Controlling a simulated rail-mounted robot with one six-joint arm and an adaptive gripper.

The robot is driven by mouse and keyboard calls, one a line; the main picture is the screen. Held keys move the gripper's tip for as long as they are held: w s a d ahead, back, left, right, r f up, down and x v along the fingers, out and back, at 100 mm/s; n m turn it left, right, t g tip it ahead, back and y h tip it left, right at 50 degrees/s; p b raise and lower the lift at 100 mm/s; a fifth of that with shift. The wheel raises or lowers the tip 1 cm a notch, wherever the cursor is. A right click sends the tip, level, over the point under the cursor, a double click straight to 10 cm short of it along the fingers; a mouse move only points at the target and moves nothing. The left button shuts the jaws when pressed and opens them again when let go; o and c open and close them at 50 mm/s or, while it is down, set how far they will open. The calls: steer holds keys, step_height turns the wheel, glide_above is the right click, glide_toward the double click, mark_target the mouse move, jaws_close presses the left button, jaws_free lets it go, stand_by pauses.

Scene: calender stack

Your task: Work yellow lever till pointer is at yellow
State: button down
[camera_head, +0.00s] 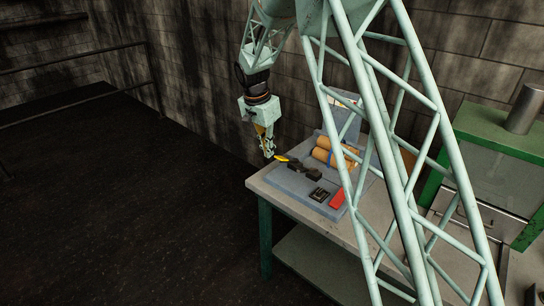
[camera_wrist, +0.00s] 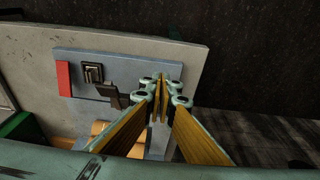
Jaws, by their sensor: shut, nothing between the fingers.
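The yellow lever (camera_head: 282,158) shows as a small yellow tip at the left end of the grey machine base (camera_head: 292,181), beside a dark block (camera_head: 299,168). My gripper (camera_head: 269,155) points down just left of the lever tip; whether they touch I cannot tell. In the wrist view my gripper (camera_wrist: 162,86) is shut and empty, its fingertips together near the base's edge. The dark block (camera_wrist: 110,95) lies left of the fingertips there. I cannot make out the yellow lever in that view. A pale panel (camera_head: 345,98) behind the rollers is partly hidden by my arm; no pointer is readable.
Tan rollers (camera_head: 322,155) lie behind the dark block. A black switch-like part (camera_head: 319,195) and a red block (camera_head: 338,199) sit toward the front of the base. The pale table (camera_head: 275,193) ends close by on the left, with open dark floor beyond. A green cabinet (camera_head: 490,130) stands right.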

steer(key=shift+s+a+r, duration=0.25)
steer(key=shift+r, duration=0.25)
steer(key=shift+s+a+r, duration=0.2)
steer(key=shift+r, duration=0.3)
stand_by(0.8)
steer(key=w+d+r+g+y+p, duration=0.1)
steer(key=w+d+r+p, duration=0.5)
steer(key=d+r, duration=0.1)
steer(key=shift+w+d+r, duration=0.25)
steer(key=shift+d+r, duration=0.1)
steer(key=shift+d, duration=0.2)
steer(key=shift+f, duration=0.15)
